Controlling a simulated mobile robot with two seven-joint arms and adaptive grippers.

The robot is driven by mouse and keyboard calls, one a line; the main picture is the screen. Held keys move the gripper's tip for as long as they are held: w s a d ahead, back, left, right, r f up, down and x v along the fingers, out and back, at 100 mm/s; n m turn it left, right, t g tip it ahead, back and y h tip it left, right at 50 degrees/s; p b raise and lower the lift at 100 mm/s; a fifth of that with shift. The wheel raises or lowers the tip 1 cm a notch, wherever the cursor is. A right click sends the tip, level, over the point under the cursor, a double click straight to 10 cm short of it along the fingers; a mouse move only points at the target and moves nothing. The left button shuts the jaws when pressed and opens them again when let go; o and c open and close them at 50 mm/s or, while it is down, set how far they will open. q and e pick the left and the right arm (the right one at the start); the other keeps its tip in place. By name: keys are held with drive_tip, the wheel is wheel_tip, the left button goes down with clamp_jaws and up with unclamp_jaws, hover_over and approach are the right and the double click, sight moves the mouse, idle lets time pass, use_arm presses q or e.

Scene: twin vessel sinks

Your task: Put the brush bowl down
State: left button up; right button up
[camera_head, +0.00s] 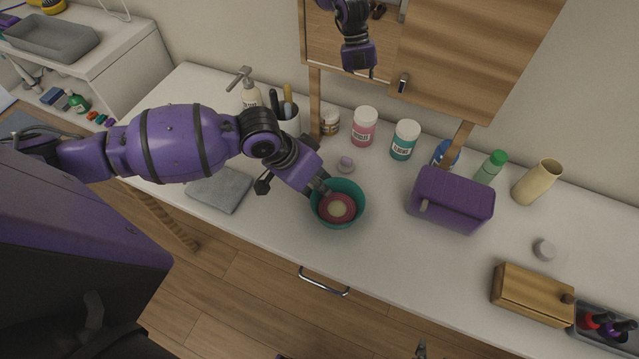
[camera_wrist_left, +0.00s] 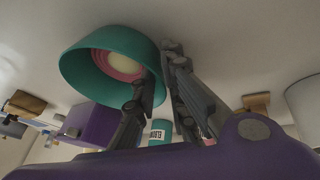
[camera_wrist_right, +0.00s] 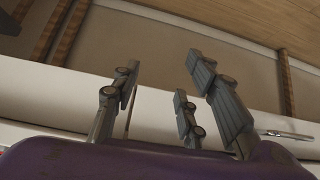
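The brush bowl (camera_head: 356,216) is a teal bowl with a pink and cream round thing (camera_head: 338,208) inside. It is at the middle of the white counter; whether it touches the top I cannot tell. My left gripper (camera_head: 325,187) is at its rim on the far left side. In the left wrist view the bowl (camera_wrist_left: 85,72) shows with its wall between the fingers of my left gripper (camera_wrist_left: 158,65), which look closed on it. My right gripper (camera_wrist_right: 160,80) has its fingers spread and nothing between them; a tip shows at the head view's bottom edge (camera_head: 421,348).
A purple box (camera_head: 452,200) stands to the right, a grey folded cloth (camera_head: 219,190) to the left. Pink (camera_head: 364,127) and teal (camera_head: 404,140) jars stand behind. Counter between bowl and purple box is clear. The mirror (camera_head: 345,40) reflects my arm.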

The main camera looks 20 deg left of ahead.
use_arm(q)
drive_tip(key=shift+o, duration=0.5)
drive_tip(key=shift+r, duration=0.25)
drive_tip(key=p+v, duration=0.1)
drive_tip(key=v, duration=1)
drive_tip(key=shift+a+r, duration=0.15)
drive_tip(key=shift+r, duration=0.2)
drive_tip(key=shift+s, duration=0.1)
